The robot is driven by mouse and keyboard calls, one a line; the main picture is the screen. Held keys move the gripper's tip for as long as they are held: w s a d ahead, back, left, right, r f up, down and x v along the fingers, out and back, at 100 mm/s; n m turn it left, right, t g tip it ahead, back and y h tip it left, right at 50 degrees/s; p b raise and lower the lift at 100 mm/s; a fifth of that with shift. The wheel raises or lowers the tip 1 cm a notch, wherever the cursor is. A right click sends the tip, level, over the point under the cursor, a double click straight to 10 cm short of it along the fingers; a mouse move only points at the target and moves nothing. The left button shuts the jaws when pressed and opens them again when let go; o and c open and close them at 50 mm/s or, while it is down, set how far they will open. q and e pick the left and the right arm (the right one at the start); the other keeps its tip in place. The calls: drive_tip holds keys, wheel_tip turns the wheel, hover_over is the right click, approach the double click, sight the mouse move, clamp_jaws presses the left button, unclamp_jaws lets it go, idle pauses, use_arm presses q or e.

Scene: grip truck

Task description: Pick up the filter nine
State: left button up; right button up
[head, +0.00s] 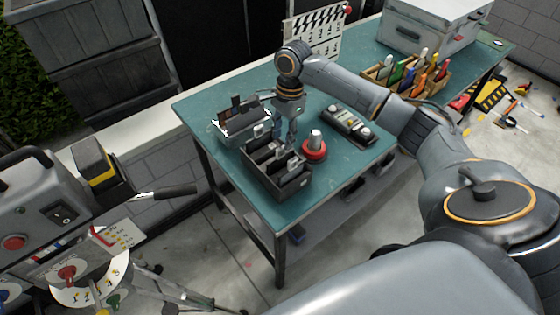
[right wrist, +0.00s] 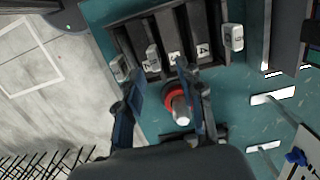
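A dark slotted holder (head: 262,176) stands on the green table, with several dark filters in its slots. In the right wrist view the holder (right wrist: 128,42) shows filters with pale labelled ends, among them one in the middle (right wrist: 152,58) and one at the far right (right wrist: 233,38). The labels are too small and turned to tell surely which is filter nine. My right gripper (head: 289,138) points down just above the holder's back right side. In the right wrist view its two fingers (right wrist: 160,82) are apart with nothing held between them. My left gripper is not in view.
A red-based knob (head: 314,148) stands right of the holder, close to my fingers. A grey box with dark parts (head: 240,122) is behind it. A black device (head: 346,127) lies to the right. The table's front corner (head: 285,220) is bare.

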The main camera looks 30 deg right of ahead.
sight(281, 147)
drive_tip(key=shift+s+a+f+p, duration=0.2)
drive_tip(key=shift+a+f+p, duration=0.1)
drive_tip(key=shift+f+p, duration=0.15)
drive_tip(key=shift+s+a+f+p, duration=0.2)
drive_tip(key=shift+a+f+p, duration=0.1)
drive_tip(key=shift+f, duration=0.25)
wheel_tip(281, 147, down, 2)
drive_tip(key=shift+w+f, duration=0.1)
drive_tip(key=shift+f, duration=0.15)
drive_tip(key=c, duration=0.7)
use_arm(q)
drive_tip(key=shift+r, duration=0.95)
use_arm(e)
clamp_jaws()
